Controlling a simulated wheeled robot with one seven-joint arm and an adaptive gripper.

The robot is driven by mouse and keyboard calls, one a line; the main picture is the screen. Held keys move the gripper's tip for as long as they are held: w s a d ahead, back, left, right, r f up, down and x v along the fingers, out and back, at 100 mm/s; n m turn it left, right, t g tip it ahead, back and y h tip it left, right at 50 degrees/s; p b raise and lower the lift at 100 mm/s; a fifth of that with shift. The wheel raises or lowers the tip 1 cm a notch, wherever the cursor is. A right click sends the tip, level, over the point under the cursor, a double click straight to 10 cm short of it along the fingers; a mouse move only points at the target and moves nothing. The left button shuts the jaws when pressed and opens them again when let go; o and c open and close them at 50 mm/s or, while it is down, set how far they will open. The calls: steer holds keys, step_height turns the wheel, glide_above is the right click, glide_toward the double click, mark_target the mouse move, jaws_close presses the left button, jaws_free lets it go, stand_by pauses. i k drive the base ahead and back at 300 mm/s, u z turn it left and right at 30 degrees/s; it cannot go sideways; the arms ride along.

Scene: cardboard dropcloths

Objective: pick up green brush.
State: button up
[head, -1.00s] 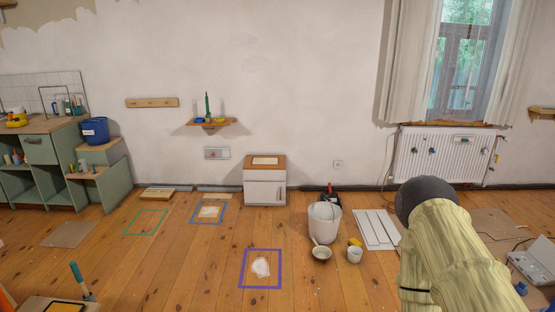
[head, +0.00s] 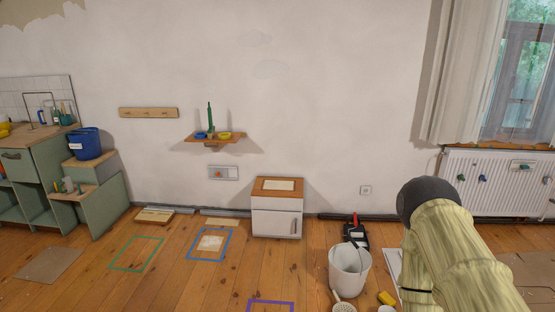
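No object shows clearly as a green brush at this size. A slim green upright item (head: 210,117) stands on the small wall shelf (head: 228,139), between a blue and a yellow round item; I cannot tell if it is a brush. Small green items also show on the radiator (head: 495,185) at the right and on the workbench at the far left, too small to name. My arm, in a pale yellow sleeve with a dark rounded joint, fills the lower right. My gripper is not in view.
A white cabinet (head: 277,217) stands against the wall. A white bucket (head: 349,272) and a strainer-like item (head: 343,307) are on the floor. The green workbench (head: 38,168) and a blue bucket (head: 87,144) are at left. The middle-left floor is mostly clear, with taped outlines.

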mark_target(210, 131)
steer(key=u, duration=0.15)
steer(key=i, duration=1.6)
steer(key=u, duration=0.45)
steer(key=i, duration=1.7)
steer(key=u, duration=0.4)
steer(key=i, duration=1.2)
steer(key=u, duration=0.1)
